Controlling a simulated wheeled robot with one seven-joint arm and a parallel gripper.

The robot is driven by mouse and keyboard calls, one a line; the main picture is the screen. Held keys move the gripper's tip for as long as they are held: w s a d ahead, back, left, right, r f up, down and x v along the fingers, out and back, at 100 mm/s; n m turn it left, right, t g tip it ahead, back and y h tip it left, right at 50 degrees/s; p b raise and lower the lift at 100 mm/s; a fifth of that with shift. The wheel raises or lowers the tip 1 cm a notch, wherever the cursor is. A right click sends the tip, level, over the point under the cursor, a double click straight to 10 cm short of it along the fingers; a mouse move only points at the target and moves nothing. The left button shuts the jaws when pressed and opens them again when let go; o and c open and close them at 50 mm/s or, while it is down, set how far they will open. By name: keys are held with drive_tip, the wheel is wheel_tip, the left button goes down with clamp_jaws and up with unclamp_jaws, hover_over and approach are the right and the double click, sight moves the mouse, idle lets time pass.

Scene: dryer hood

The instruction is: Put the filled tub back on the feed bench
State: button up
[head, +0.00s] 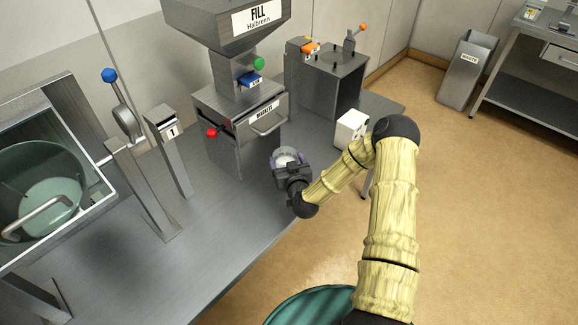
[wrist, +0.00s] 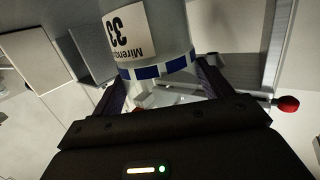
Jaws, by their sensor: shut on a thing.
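The tub (head: 287,157) shows from above in the head view, in front of the fill machine, with pale contents at its open top. In the wrist view the tub (wrist: 185,30) is pale, with a white label reading "33" and a band of blue blocks. My gripper (head: 289,166) is shut on it, and in the wrist view its dark fingers (wrist: 162,85) lie on either side of it. The grey metal bench (head: 225,235) runs below and to the left. I cannot tell whether the tub touches it.
The fill machine (head: 240,130) has a red-knobbed lever and a drawer handle. A white box (head: 352,130) stands right of the tub. A post marked 1 (head: 170,150) and a blue-knobbed lever (head: 110,76) stand left. The bench's front middle is clear.

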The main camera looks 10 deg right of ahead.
drive_tip(key=f, duration=0.1)
drive_tip(key=a+f, duration=0.1)
drive_tip(key=shift+f, duration=0.4)
drive_tip(key=shift+s+d, duration=0.1)
drive_tip(key=shift+d+f, duration=0.1)
drive_tip(key=o, duration=1.2)
drive_tip(key=shift+o, duration=0.2)
drive_tip(key=s+r+b, duration=0.1)
drive_tip(key=s+r, duration=0.1)
drive_tip(key=s, duration=0.9)
drive_tip(key=shift+s+d, duration=0.4)
